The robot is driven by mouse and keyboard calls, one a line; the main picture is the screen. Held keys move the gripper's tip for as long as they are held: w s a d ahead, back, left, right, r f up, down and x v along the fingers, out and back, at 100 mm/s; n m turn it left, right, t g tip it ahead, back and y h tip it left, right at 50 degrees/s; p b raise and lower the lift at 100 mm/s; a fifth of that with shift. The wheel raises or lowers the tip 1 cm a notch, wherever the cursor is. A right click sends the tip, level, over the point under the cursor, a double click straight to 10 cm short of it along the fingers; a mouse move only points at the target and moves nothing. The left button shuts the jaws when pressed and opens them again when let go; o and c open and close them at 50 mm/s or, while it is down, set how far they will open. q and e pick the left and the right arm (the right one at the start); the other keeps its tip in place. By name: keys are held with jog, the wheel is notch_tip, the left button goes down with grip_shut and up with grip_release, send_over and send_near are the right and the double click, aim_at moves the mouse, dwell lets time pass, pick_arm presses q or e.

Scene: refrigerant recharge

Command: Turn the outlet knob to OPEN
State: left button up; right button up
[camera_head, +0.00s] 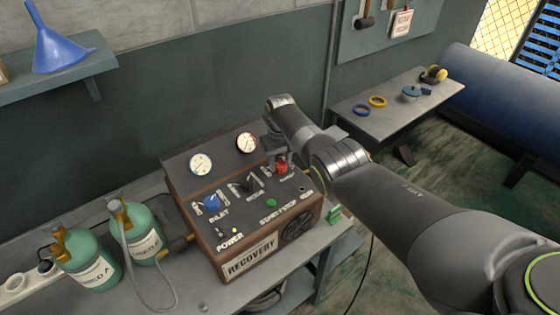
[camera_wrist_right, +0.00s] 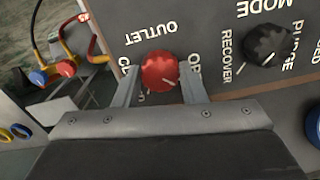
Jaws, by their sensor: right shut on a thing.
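The red outlet knob (camera_head: 281,168) is on the right side of the recovery machine's sloped top panel. In the right wrist view the red knob (camera_wrist_right: 160,70) sits between the two fingers of my right gripper (camera_wrist_right: 159,82), which is shut on it. The knob's white pointer line points to the lower right in that view. The OUTLET label reads upside down there; the side labels beginning with C and OP are partly covered by the fingers. In the head view my right gripper (camera_head: 279,152) comes down over the knob from above. My left gripper is not in view.
The recovery machine (camera_head: 247,247) stands on a grey bench, with a black mode knob (camera_head: 249,186) and a blue inlet knob (camera_head: 211,202) beside the red one. Green tanks (camera_head: 92,262) stand at left. A side table (camera_head: 396,117) holds tape rolls and earmuffs.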

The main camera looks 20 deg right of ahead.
aim_at(280, 164)
jog(key=o, duration=1)
jog(key=shift+r, duration=0.5)
notch_tip(280, 164, up, 5)
jog(key=shift+r+p, duration=0.1)
jog(key=shift+p, duration=0.25)
jog(key=shift+r+b, duration=1.55)
jog(key=shift+r, duration=4.1)
jog(key=shift+f, duration=0.1)
